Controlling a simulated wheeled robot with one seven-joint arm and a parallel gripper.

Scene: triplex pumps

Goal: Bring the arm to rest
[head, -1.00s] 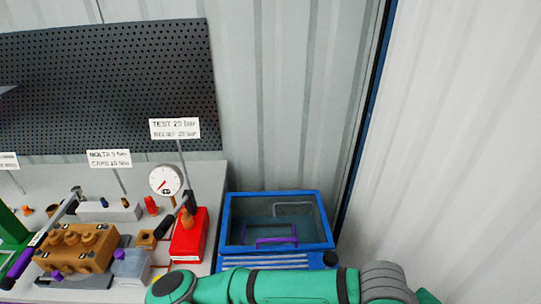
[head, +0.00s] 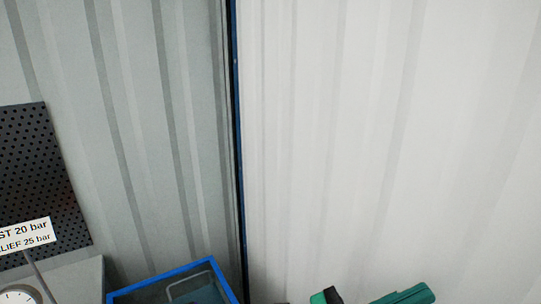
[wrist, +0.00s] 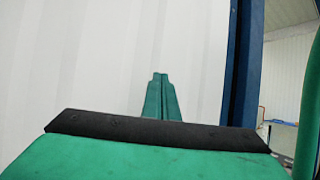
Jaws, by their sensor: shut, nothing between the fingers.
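My gripper (wrist: 161,82) shows in the wrist view as two green fingers held together, with nothing between them. Behind the fingers is a plain white wall (wrist: 80,60), and I see no object touching them. In the head view, green and black parts of my own arm show at the bottom edge, right of centre. I cannot tell whether the fingers are among them.
In the head view, a blue-framed bin (head: 150,289) stands at the bottom left. Beside it are a bench edge, a gauge (head: 18,294), a test sign (head: 24,236) and a black pegboard (head: 38,185). A blue post (wrist: 240,70) stands close right of the fingers in the wrist view.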

